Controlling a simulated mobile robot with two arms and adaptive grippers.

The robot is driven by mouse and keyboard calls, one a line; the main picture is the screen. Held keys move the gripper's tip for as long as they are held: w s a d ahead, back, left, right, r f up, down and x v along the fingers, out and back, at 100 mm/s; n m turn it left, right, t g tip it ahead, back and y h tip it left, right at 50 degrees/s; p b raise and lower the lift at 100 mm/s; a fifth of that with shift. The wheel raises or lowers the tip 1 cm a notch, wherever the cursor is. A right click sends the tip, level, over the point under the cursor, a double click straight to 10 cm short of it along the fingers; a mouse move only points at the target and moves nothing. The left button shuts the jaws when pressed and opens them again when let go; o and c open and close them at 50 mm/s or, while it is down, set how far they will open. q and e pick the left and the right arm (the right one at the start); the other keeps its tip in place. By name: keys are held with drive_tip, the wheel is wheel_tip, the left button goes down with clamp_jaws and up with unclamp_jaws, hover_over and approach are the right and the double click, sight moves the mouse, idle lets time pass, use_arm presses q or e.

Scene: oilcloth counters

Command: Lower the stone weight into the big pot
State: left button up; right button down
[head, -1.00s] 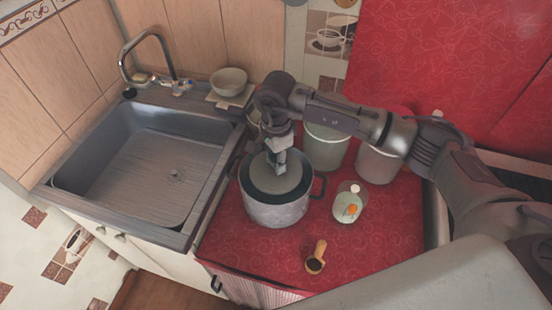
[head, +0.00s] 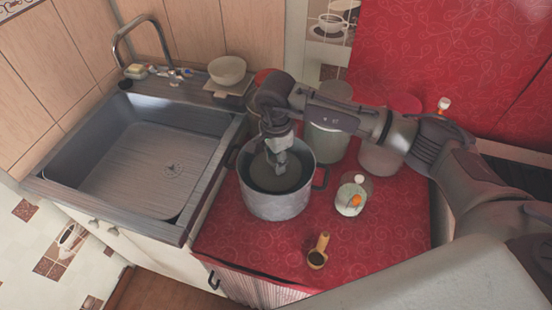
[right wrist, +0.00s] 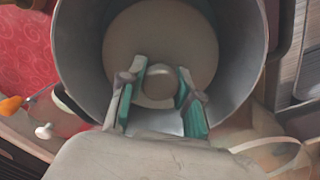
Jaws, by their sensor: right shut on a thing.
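The big pot (head: 275,205) is grey metal with two side handles and stands on the red oilcloth counter. The stone weight (head: 270,181) is a grey round disc with a knob, and it is inside the pot, below the rim. In the right wrist view the stone weight (right wrist: 160,38) lies within the pot wall (right wrist: 242,45). My right gripper (head: 277,163) reaches down into the pot, its fingers shut on the knob. Whether the disc touches the pot's bottom cannot be told. My left gripper is not in view.
Two tall canisters (head: 327,143) stand behind the pot under my right arm. A glass jar (head: 350,201) with an orange item is right of the pot.

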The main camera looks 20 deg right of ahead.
drive_tip(key=shift+f+b, duration=1.55)
drive_tip(key=shift+f, duration=0.25)
drive_tip(key=shift+f+b, duration=1.05)
drive_tip(key=shift+f, duration=0.05)
drive_tip(key=c, duration=0.7)
unclamp_jaws()
drive_tip(key=shift+s+f, duration=0.1)
wheel_tip(320, 180, up, 12)
drive_tip(key=shift+r, duration=0.1)
